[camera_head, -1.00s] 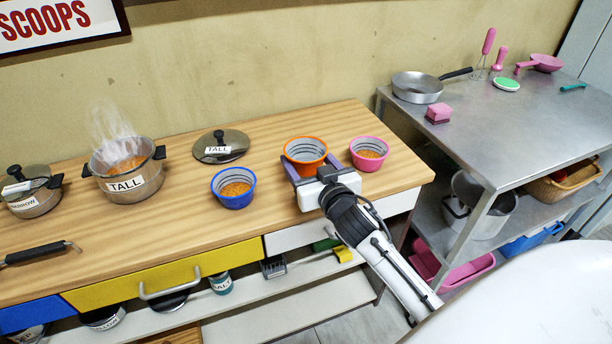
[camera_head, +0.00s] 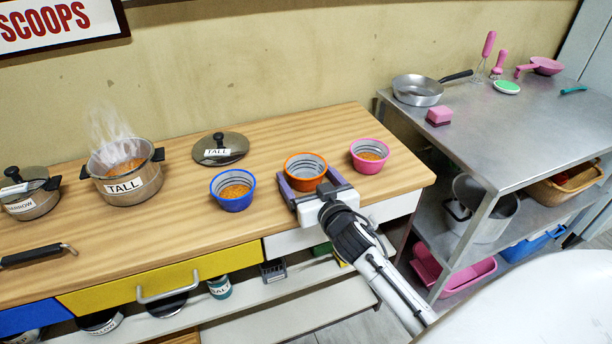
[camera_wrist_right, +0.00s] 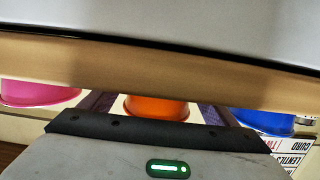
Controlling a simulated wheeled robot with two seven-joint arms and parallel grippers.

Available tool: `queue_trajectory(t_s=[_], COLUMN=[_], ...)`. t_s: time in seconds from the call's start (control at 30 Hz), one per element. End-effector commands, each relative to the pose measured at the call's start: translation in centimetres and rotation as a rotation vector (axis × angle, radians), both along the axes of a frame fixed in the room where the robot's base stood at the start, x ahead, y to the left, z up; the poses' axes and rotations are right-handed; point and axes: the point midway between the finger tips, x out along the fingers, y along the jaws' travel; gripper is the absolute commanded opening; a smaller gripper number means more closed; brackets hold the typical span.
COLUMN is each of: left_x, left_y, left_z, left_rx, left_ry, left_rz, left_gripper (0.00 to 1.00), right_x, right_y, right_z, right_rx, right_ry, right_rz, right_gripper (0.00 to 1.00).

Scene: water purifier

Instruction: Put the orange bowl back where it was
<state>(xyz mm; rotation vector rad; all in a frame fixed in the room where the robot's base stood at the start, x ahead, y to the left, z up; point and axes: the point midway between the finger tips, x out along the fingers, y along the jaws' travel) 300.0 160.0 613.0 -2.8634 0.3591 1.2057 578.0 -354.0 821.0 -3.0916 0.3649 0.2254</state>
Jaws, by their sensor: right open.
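The orange bowl (camera_head: 305,170) stands upright on the wooden counter, between the blue bowl (camera_head: 232,193) and the pink bowl (camera_head: 369,157). My right gripper (camera_head: 311,184) is open, with one finger on either side of the orange bowl. Whether the fingers touch it I cannot tell. In the right wrist view the orange bowl (camera_wrist_right: 156,108) shows between the two fingers, with the pink bowl (camera_wrist_right: 40,92) and blue bowl (camera_wrist_right: 263,121) outside them. My left gripper is not in view.
A metal table (camera_head: 470,140) with a pan (camera_head: 418,89) and a pink sponge (camera_head: 439,116) is at the right.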

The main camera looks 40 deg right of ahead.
Motion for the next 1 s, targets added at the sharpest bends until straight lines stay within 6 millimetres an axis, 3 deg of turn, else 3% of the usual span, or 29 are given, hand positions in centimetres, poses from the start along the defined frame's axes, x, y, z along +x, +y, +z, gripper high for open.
queue_trajectory(t_s=[0.17,0.7,1.0], left_x=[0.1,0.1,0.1], left_y=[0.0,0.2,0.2], left_z=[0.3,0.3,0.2], left_rx=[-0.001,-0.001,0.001], left_ry=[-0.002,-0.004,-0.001], left_rz=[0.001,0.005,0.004], left_gripper=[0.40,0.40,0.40], right_x=[-0.1,-9.8,-11.6], right_y=[0.0,2.3,2.7], right_z=[0.4,1.6,2.0], right_rx=[0.000,0.001,-0.001], right_ry=[0.000,0.002,-0.001], right_rz=[0.000,-0.001,-0.001], right_gripper=[0.82,0.82,0.82])
